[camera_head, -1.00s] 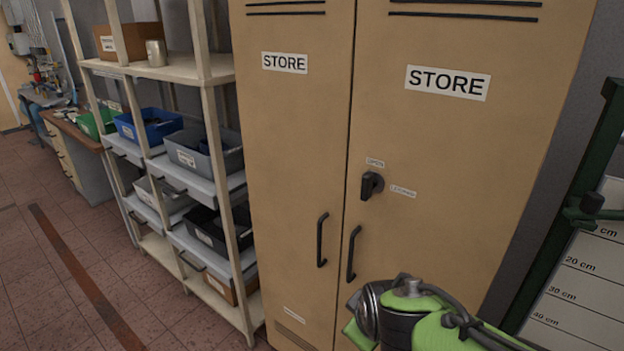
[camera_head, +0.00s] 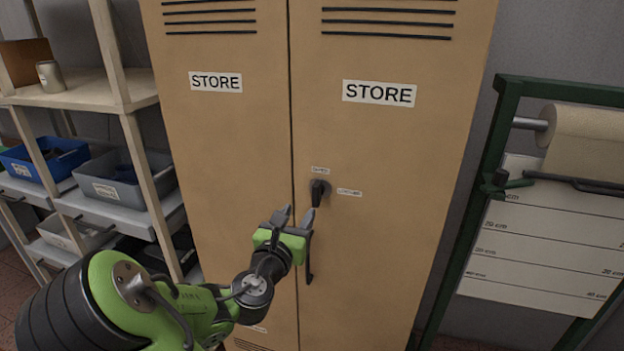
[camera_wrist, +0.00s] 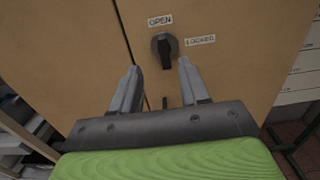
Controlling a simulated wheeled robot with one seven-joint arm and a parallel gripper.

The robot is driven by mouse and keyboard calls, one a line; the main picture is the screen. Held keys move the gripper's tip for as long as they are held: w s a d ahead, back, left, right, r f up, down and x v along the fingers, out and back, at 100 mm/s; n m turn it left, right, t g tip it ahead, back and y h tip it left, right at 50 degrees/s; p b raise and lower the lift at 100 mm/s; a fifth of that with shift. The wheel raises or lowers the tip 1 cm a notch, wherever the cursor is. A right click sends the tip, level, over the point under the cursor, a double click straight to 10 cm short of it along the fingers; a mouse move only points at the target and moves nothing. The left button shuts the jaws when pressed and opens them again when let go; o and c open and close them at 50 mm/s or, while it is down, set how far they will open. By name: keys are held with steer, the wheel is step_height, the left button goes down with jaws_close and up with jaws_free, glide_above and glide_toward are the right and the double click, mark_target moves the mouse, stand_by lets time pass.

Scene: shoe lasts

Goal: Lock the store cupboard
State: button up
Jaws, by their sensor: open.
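The tan store cupboard (camera_head: 395,140) has two closed doors, each with a STORE label. On the right door is a black turn knob (camera_head: 319,188) with an OPEN label (camera_head: 320,170) above it and a LOCKED label (camera_head: 349,193) to its right. In the wrist view the knob (camera_wrist: 164,46) has its grip roughly upright, in line with OPEN (camera_wrist: 160,20) and not with LOCKED (camera_wrist: 200,40). My gripper (camera_head: 297,213) is open and empty, just below and left of the knob in the head view. In the wrist view the knob shows ahead between the fingertips; contact is not visible.
The right door's handle (camera_head: 309,262) is partly behind my gripper; the left door's handle is hidden. A shelf rack (camera_head: 125,95) with bins stands left. A green frame (camera_head: 480,190) with a paper roll (camera_head: 585,135) and a measuring sheet stands right.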

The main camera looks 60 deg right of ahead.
mark_target(315, 191)
steer(key=d+p, duration=0.2)
steer(key=d, duration=0.2)
steer(key=w+d+p, duration=0.1)
steer(key=d+p, duration=0.1)
steer(key=d, duration=0.2)
steer(key=d+p, duration=0.2)
steer(key=d, duration=0.2)
steer(key=shift+w+d+f+p, duration=0.2)
steer(key=shift+w+d+p, duration=0.05)
steer(key=shift+d+p, duration=0.1)
jaws_close()
